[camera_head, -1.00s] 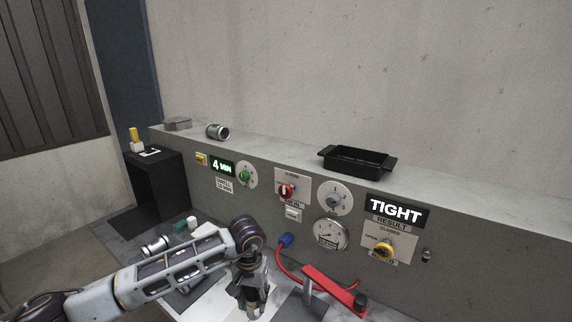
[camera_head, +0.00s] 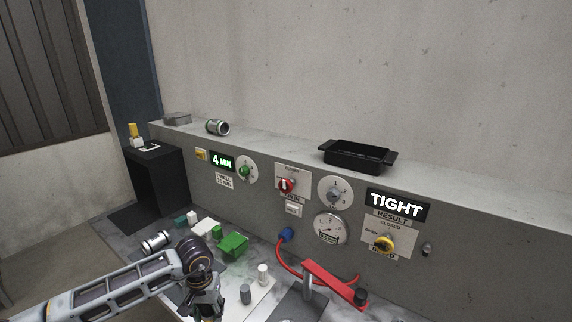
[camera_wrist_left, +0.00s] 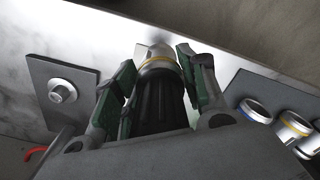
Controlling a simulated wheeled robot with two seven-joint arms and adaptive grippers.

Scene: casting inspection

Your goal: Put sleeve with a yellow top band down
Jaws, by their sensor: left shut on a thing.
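The sleeve with a yellow top band (camera_wrist_left: 158,62) is a short silver cylinder in the left wrist view. My left gripper (camera_wrist_left: 157,72) is shut on it, one finger on each side. In the head view my left gripper (camera_head: 208,308) points down at the bottom edge, over the near part of the bench, and the sleeve is hidden there. I cannot tell whether the sleeve touches a surface. My right gripper is not in view.
In the wrist view a blue-banded sleeve (camera_wrist_left: 256,110) and another yellow-banded one (camera_wrist_left: 293,127) stand at right; a grey plate with a metal fitting (camera_wrist_left: 62,90) lies left.

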